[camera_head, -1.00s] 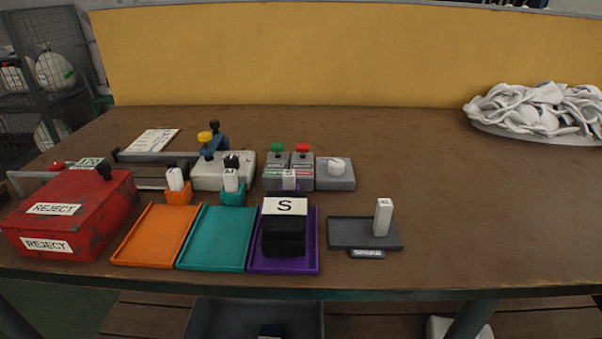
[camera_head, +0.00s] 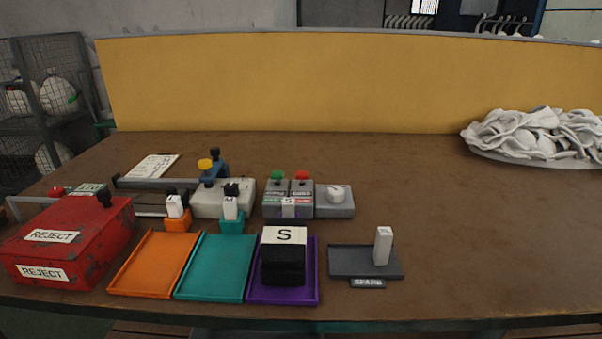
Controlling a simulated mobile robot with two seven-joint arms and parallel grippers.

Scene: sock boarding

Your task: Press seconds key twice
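Two grey key boxes stand side by side at mid-table, one with a green key (camera_head: 277,175) and one with a red key (camera_head: 302,175). Both keys stand up from their boxes. The labels on the box fronts are too small to read, so I cannot tell which is the seconds key. Neither of my grippers is in view, and nothing touches the keys.
A grey box with a white knob (camera_head: 336,194) adjoins the keys. In front are an orange tray (camera_head: 153,264), a teal tray (camera_head: 215,267) and a purple tray (camera_head: 312,270) holding a black stack marked S (camera_head: 284,262). A red reject box (camera_head: 75,240) stands left.

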